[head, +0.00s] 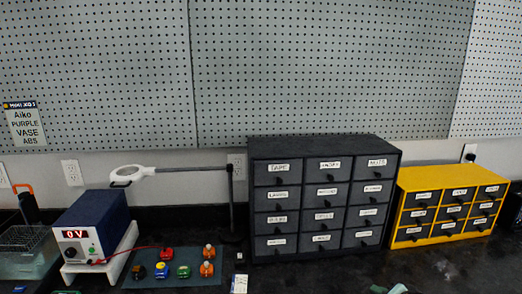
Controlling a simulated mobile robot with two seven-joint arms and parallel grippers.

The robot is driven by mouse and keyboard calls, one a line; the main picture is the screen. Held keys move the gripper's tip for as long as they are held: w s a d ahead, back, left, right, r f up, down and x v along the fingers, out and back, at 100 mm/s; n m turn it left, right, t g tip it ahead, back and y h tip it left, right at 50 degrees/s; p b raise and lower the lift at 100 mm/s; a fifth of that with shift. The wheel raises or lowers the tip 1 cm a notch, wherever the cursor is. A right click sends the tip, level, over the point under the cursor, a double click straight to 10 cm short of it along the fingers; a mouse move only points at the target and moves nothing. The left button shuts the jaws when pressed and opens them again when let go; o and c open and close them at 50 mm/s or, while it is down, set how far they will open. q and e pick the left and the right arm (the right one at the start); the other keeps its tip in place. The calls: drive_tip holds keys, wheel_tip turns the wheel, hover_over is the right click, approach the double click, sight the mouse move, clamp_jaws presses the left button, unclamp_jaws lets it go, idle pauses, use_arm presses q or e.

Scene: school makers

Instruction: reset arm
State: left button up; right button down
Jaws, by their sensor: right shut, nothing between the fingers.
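Only a small greenish part of my right gripper (390,289) shows at the bottom edge, right of the middle, in front of the dark drawer cabinet. It is shut and I see nothing held in it. Most of it and its arm are cut off by the frame. I do not make out my left gripper in the head view.
The black counter (320,275) holds a blue power supply (92,226) reading 0 V, a dark mat (205,278) with several small coloured parts, a dark drawer cabinet (325,145) and a yellow one (398,196). A white magnifier lamp (132,174) stands behind. Pegboard (300,60) covers the wall.

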drive_tip(key=s+a+f+n+g, duration=0.2)
drive_tip(key=s+a+f+n, duration=0.15)
drive_tip(key=s, duration=0.65)
drive_tip(key=s+a+f+n+g, duration=0.25)
drive_tip(key=s+n, duration=0.25)
drive_tip(key=s, duration=0.6)
drive_tip(key=s+a+f+n+g, duration=0.3)
drive_tip(key=s+n, duration=0.1)
drive_tip(key=s, duration=0.6)
drive_tip(key=w+a+f+t, duration=0.2)
drive_tip(key=f+t, duration=0.1)
drive_tip(key=f, duration=0.2)
drive_tip(key=w+a+f+t+y, duration=0.1)
drive_tip(key=w+a+f+t, duration=0.1)
drive_tip(key=f, duration=0.3)
drive_tip(key=shift+f+t+y, duration=0.2)
drive_tip(key=shift+t+y, duration=0.1)
drive_tip(key=shift+t, duration=0.25)
drive_tip(key=shift+w+n, duration=0.1)
drive_tip(key=shift+n, duration=0.15)
